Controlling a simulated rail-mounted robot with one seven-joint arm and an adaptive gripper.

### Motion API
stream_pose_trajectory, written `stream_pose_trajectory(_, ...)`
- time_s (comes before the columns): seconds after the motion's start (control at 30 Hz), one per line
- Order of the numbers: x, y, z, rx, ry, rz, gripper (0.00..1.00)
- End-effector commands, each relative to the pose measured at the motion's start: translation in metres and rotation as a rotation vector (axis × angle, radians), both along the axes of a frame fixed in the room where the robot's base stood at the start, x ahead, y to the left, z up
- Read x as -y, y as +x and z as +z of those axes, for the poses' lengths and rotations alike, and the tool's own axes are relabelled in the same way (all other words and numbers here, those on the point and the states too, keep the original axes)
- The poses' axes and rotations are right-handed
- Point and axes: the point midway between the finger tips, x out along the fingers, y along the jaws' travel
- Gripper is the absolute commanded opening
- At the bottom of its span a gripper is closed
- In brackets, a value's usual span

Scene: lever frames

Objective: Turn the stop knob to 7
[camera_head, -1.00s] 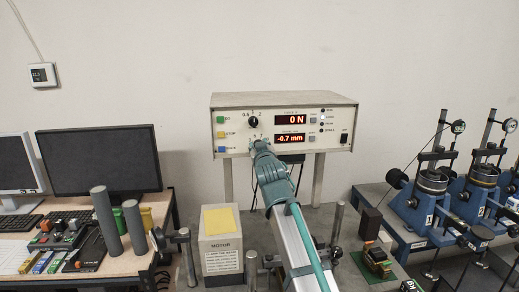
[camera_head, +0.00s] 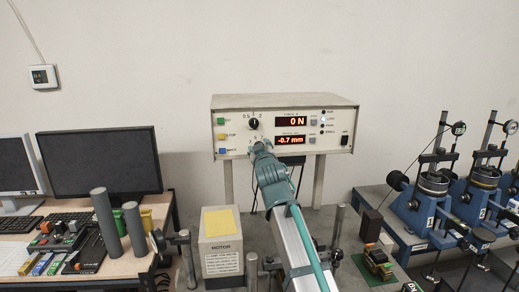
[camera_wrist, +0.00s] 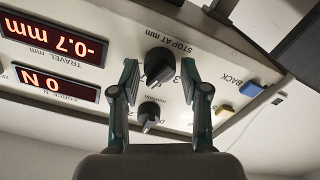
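The wrist view shows the panel upside down. My gripper (camera_wrist: 159,70) has one finger on each side of the stop knob, with a gap showing between finger and knob. In the head view my gripper (camera_head: 261,146) is at the box's lower middle and hides the stop knob. Most dial numbers are hidden or unclear, so I cannot tell the knob's setting.
A second black knob (camera_head: 253,123) sits above the stop knob on the panel. Blue and yellow buttons are on the panel's left in the head view, with a blue button (camera_wrist: 251,89) near my fingers in the wrist view. The travel display (camera_head: 290,140) reads -0.7 mm.

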Motion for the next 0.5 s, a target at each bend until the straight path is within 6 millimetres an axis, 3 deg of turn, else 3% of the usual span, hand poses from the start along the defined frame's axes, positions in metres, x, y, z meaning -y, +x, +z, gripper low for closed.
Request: stream_pose_trajectory(0.5,0.0019,-0.0079,-0.0005,0.0,0.001,0.0,0.59)
